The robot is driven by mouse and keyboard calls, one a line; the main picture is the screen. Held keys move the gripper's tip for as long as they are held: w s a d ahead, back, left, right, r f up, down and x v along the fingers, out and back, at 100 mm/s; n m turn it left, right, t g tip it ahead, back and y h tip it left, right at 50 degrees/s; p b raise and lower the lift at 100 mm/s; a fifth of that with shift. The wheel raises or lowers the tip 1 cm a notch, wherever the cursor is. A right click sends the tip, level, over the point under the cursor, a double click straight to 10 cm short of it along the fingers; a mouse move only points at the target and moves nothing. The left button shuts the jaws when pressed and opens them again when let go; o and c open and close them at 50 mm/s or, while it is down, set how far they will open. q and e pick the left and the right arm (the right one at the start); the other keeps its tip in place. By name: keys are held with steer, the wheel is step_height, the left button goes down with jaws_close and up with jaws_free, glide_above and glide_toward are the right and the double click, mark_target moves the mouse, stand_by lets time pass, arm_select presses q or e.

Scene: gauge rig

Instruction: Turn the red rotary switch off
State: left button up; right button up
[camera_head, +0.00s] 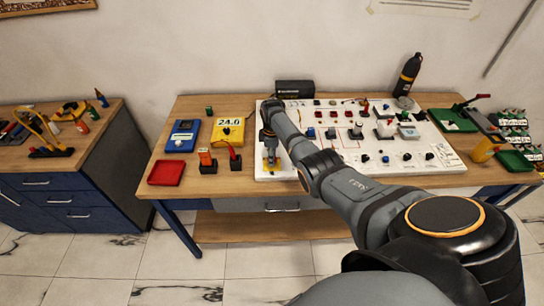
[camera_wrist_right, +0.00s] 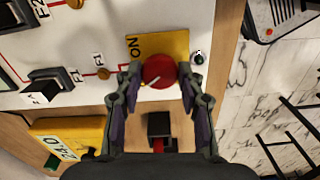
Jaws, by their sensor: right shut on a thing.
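The red rotary switch (camera_wrist_right: 159,71) is a round red knob with a pale pointer line, in front of a yellow plate (camera_wrist_right: 175,43) marked ON. The plate's other markings are hidden. My right gripper (camera_wrist_right: 160,85) has one finger on each side of the knob and is shut on it. In the head view my right gripper (camera_head: 270,152) is at the left end of the white panel (camera_head: 262,176), and it hides the knob there. My left gripper is not in view.
A yellow meter (camera_head: 228,132), a blue meter (camera_head: 182,136), a red tray (camera_head: 166,173) and small black holders (camera_head: 208,167) stand left of the panel. Other switches and buttons crowd the panel to the right. A black bottle (camera_head: 407,75) stands behind.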

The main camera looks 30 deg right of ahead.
steer(key=shift+n, duration=0.9)
steer(key=o, duration=1.2)
steer(key=shift+r, duration=0.25)
step_height(320, 180, up, 12)
steer(key=shift+f, duration=0.25)
